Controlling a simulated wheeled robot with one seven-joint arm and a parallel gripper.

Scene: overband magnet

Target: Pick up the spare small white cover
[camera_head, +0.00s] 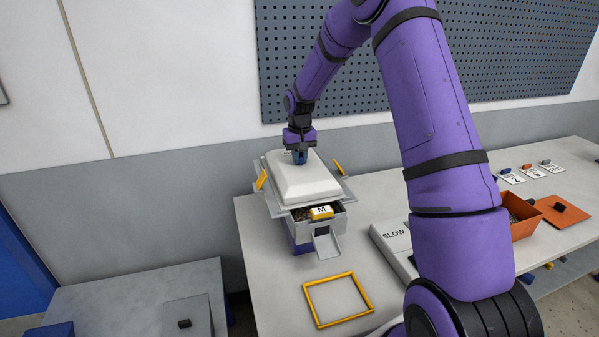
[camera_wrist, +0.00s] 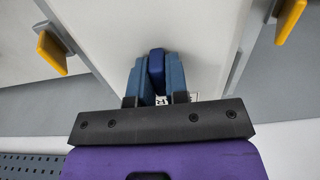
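A white cover (camera_head: 297,180) with sloped sides sits on top of the grey machine on the table. Its pale surface fills the middle of the wrist view (camera_wrist: 115,40). My gripper (camera_head: 300,158) is above the cover's far part, pointing down. In the wrist view its blue fingers (camera_wrist: 156,75) are on both sides of a dark blue piece (camera_wrist: 156,62) and appear closed on it. I cannot tell whether this piece is fixed to the cover. No separate smaller white cover can be made out.
The grey machine (camera_head: 332,222) has yellow handles and an "M" block (camera_head: 321,212) at its front. A yellow frame (camera_head: 338,299) lies nearby. A "SLOW" box (camera_head: 392,240), an orange bin (camera_head: 522,226) and an orange lid (camera_head: 562,209) are right. A lower table (camera_head: 120,295) is left.

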